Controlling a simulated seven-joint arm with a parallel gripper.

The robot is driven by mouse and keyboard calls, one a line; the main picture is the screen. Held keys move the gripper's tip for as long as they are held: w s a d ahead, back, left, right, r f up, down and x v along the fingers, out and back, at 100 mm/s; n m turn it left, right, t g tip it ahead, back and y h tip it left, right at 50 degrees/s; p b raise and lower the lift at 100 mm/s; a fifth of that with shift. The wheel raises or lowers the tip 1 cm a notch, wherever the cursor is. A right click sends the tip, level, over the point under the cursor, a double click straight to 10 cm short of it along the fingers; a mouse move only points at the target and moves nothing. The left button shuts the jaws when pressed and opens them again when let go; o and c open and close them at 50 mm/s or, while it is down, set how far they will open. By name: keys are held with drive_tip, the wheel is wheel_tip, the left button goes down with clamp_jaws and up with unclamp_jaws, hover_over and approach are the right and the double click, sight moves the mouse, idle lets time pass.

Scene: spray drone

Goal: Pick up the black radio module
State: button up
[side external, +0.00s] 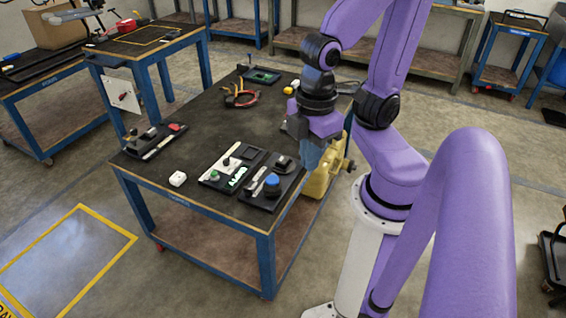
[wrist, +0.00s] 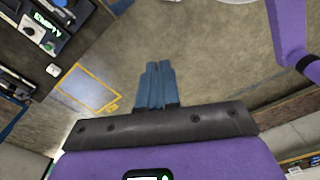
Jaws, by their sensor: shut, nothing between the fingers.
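My gripper (side external: 312,156) hangs at the right edge of the dark-topped workbench (side external: 180,121). In the wrist view its two blue fingers (wrist: 155,76) are together, with nothing held and bare floor beyond them. A dark block (side external: 283,162) sits at the back of the right-hand black tray (side external: 257,201), left of my gripper and apart from it. It may be the black radio module, but it is too small to be sure. A blue round knob (side external: 272,182) is in front of it.
A second tray (side external: 210,180) with a white panel stands left of the black tray. Red-handled pliers (side external: 241,97) lie farther back. A yellow object (side external: 317,183) is beside the bench, behind my gripper.

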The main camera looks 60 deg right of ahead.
drive_tip(key=o, duration=1.6)
